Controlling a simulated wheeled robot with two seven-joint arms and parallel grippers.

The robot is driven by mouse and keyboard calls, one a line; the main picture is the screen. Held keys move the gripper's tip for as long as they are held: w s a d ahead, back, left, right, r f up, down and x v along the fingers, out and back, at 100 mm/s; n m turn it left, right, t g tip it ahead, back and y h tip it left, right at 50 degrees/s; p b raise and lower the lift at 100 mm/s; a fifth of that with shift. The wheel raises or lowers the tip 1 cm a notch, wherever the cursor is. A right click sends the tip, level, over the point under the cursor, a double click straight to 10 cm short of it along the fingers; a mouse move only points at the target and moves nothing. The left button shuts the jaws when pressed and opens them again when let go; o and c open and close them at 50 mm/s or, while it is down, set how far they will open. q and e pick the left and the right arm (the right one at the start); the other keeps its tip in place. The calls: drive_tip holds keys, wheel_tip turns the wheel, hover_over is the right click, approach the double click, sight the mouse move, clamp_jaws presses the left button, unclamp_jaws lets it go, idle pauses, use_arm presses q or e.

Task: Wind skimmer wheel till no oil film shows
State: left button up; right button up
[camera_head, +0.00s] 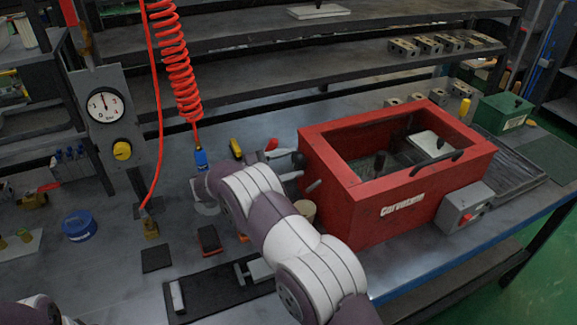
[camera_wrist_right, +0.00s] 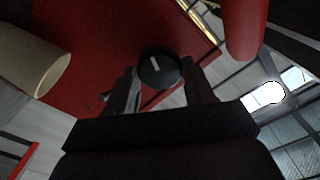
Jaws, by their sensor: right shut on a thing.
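The red open-topped tank (camera_head: 355,190) stands on the bench right of centre, with a dark opening framed in red. I cannot make out whether an oil film shows inside it. A round black knob (camera_wrist_right: 160,68) with a pale mark, seemingly the skimmer wheel, sits at the tank's red wall in the right wrist view. My right gripper (camera_wrist_right: 162,88) is shut on this knob, one finger on either side. In the head view my right gripper (camera_head: 284,166) is at the tank's left side, partly hidden by my own arm. My left gripper is out of view.
A beige cylinder (camera_head: 305,210) stands close to the gripper, also in the right wrist view (camera_wrist_right: 35,62). A red-tipped handle (camera_head: 271,144) is just behind. A grey switch box (camera_head: 466,206) is on the tank's front. A red coiled hose (camera_head: 180,70) hangs at left.

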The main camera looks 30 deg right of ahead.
drive_tip(key=o, duration=1)
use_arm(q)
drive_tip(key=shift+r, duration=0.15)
